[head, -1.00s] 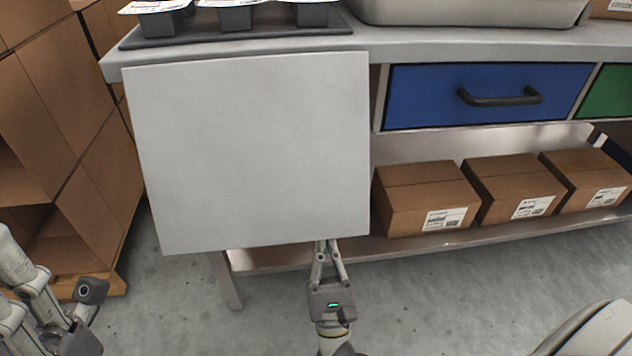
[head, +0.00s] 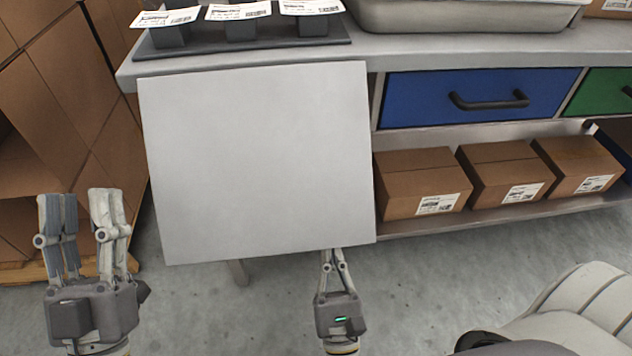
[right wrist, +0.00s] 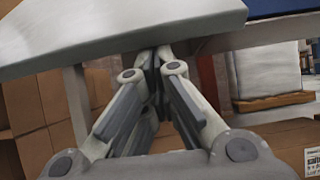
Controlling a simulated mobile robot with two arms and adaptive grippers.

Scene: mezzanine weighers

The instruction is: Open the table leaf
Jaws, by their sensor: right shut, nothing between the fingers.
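The table leaf (head: 255,165) is a flat pale grey panel at the front left edge of the grey worktable (head: 400,50). It slants down and outward from its top edge. My right gripper (head: 332,252) is at the leaf's lower edge, right of its middle; its fingertips are hidden behind the leaf. In the right wrist view its fingers (right wrist: 158,58) are together and empty, with tips under the leaf (right wrist: 110,35); contact is hard to tell. My left gripper (head: 85,198) is open and empty, left of the leaf and apart from it.
A dark rack with labelled holders (head: 245,40) stands on the worktable above the leaf, beside a metal tray (head: 470,15). A blue drawer (head: 420,95) is right of the leaf. Cartons (head: 425,185) sit on the lower shelf. Stacked boxes (head: 60,90) stand at left.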

